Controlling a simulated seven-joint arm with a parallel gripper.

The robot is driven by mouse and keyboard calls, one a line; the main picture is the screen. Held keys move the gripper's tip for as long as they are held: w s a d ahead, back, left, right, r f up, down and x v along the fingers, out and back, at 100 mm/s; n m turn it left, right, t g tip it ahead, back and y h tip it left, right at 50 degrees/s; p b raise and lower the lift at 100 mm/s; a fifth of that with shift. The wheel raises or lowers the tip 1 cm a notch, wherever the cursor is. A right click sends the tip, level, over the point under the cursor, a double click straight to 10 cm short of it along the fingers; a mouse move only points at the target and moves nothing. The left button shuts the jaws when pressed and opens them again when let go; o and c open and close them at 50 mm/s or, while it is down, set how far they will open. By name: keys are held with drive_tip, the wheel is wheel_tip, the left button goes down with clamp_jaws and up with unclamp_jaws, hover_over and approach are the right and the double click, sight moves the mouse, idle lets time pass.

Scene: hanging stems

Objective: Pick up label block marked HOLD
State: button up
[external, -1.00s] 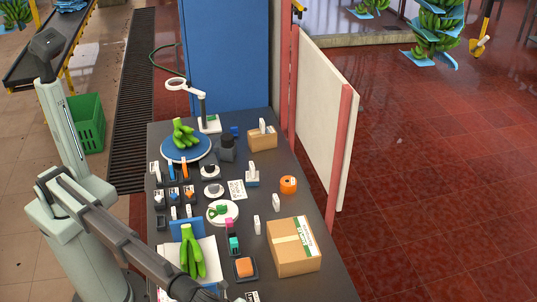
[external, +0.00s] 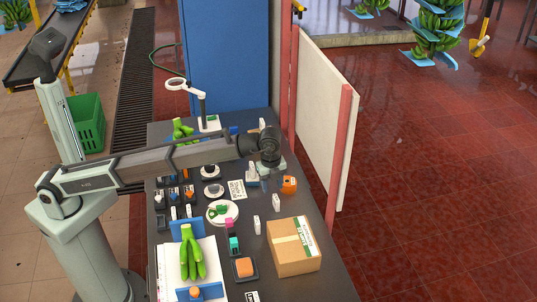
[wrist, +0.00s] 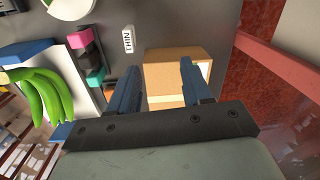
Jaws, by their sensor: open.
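Several small white label blocks stand on the dark table. In the external view one (external: 257,226) is left of the cardboard box, one (external: 276,202) is behind it, and one (external: 251,170) is beside my gripper. Their markings are too small to read there. In the wrist view one white block (wrist: 128,39) reads THIN. I cannot read HOLD on any block. My gripper (wrist: 158,83) is open and empty, its two blue fingers seen in front of the cardboard box. In the external view it hangs over the table's right half, its fingertips hard to see.
The cardboard box (external: 293,247) stands at the table's front right. An orange roll (external: 289,184) is near my gripper. Green bananas (external: 191,255), a round white dish (external: 222,212) and small trays crowd the left. A pale partition (external: 322,115) borders the right side.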

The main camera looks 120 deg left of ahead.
hover_over(276, 197)
wheel_tip(276, 197, down, 5)
drive_tip(key=shift+m+h, duration=0.4)
drive_tip(key=f, duration=0.8)
drive_tip(key=shift+w+d+f, duration=0.2)
drive_tip(key=shift+w+d, duration=0.1)
drive_tip(key=shift+s+a+f, duration=0.1)
drive_tip(key=shift+f, duration=1.2)
drive_tip(key=shift+s+a+f, duration=0.1)
drive_tip(key=shift+f, duration=1.15)
clamp_jaws()
